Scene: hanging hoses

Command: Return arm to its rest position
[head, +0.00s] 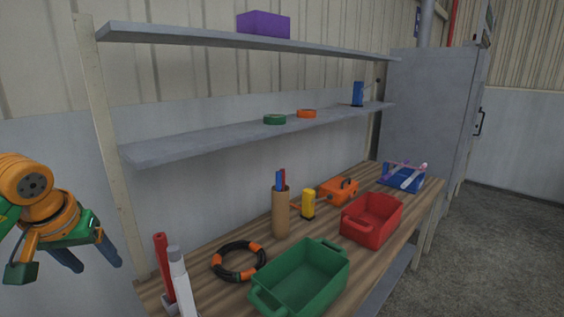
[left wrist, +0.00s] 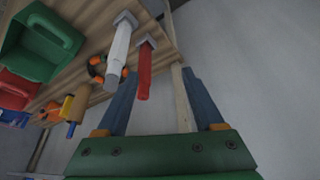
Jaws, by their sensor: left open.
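My left gripper (head: 99,265) is at the left of the head view, beside the workbench's left end and in front of the wall. Its two blue fingers are spread apart, with nothing between them. In the left wrist view the fingers (left wrist: 160,74) also stand open and empty. A coiled black hose with orange bands (head: 239,260) lies on the bench, apart from the gripper. It shows partly in the left wrist view (left wrist: 97,68), behind the white post. My right arm and gripper are in neither view.
A red post (head: 164,268) and a white post (head: 182,285) stand at the bench's near left corner. A green bin (head: 300,283), red bin (head: 371,218) and brown holder (head: 280,212) stand on the bench. Shelves (head: 200,138) hang above. Grey floor (head: 500,260) is clear at right.

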